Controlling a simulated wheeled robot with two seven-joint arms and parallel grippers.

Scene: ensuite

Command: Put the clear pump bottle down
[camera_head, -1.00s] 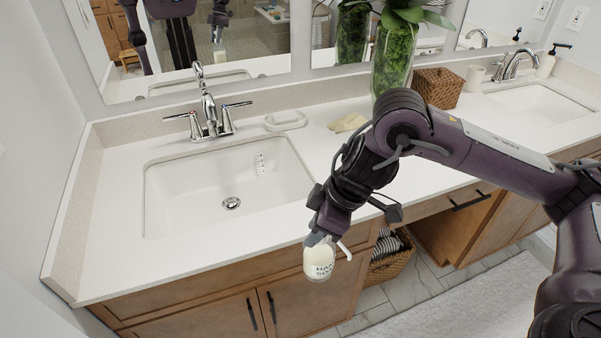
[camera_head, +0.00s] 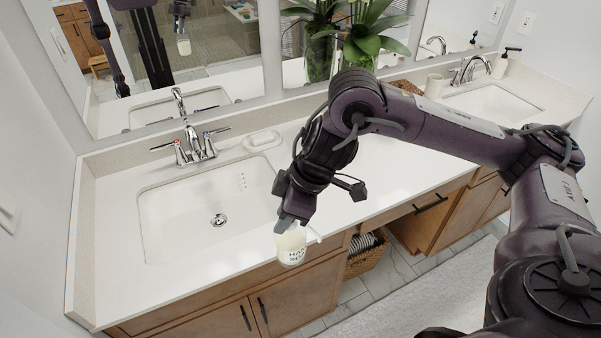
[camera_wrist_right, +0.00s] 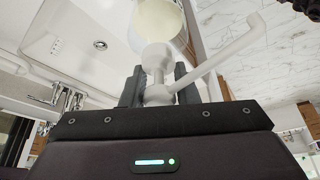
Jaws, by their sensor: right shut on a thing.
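The clear pump bottle (camera_head: 291,246) holds a pale liquid and has a dark-lettered label. It hangs upright from my right gripper (camera_head: 287,222), in front of the counter's front edge in the head view. My right gripper is shut on the bottle's white pump neck. In the right wrist view, the white pump (camera_wrist_right: 157,72) with its long spout sits between the two dark fingers, and the round bottle body (camera_wrist_right: 158,22) shows beyond. Whether the bottle touches anything cannot be told, but it appears to be in the air. My left gripper is not in view.
The white counter (camera_head: 115,215) holds a sink (camera_head: 190,220) with a chrome faucet (camera_head: 190,140) at left. A white soap dish (camera_head: 262,140) lies behind the sink. A glass vase with plants (camera_head: 320,55) stands by the mirror. Bare counter lies right of my gripper.

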